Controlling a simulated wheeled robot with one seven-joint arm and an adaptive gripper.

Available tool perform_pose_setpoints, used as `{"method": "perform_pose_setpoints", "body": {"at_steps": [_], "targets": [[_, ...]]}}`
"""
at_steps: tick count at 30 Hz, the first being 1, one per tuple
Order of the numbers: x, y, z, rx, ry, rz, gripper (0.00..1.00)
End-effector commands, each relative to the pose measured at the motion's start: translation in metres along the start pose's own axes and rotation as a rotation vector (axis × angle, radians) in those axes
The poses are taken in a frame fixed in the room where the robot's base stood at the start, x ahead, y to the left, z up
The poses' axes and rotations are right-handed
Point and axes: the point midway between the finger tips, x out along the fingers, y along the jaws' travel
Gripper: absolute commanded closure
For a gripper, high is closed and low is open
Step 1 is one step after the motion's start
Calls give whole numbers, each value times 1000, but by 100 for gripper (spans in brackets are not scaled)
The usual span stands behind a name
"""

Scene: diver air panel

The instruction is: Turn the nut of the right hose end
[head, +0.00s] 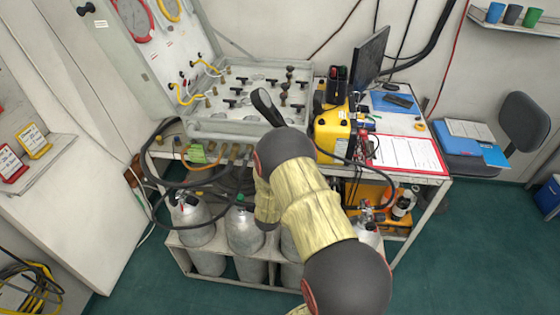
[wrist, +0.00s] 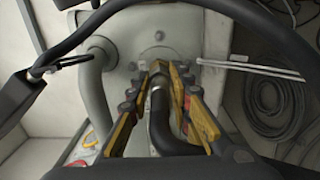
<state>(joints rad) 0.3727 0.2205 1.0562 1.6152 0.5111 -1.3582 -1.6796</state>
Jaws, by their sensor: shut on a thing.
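In the wrist view my gripper (wrist: 168,72) has its yellow, dark-jointed fingers on both sides of a black hose end (wrist: 161,120). The fingertips are closed on the nut (wrist: 159,82) at the top of this hose, close to a grey rounded metal body (wrist: 150,28). The nut is small and partly hidden by the fingers, so its turn angle cannot be told. The hose bends down and to the right below the fingers. In the head view my arm hides the gripper and this nut.
The grey air panel case (head: 235,128) stands open on the bench, with a yellow unit (head: 333,132) to its right. Grey cylinders (head: 243,230) stand in a rack below. Black hoses (head: 150,165) loop at the left. Coiled hose (wrist: 275,108) lies at right in the wrist view.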

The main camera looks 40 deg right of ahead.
Motion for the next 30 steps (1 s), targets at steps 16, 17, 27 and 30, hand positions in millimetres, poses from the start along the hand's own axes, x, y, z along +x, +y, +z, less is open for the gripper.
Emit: {"method": "perform_pose_setpoints", "body": {"at_steps": [16, 17, 27, 30], "targets": [[0, 0, 0, 1, 1, -1, 61], [0, 0, 0, 1, 0, -1, 61], [-6, 0, 0, 1, 1, -2, 61], [-17, 0, -1, 2, 2, -2, 61]]}}
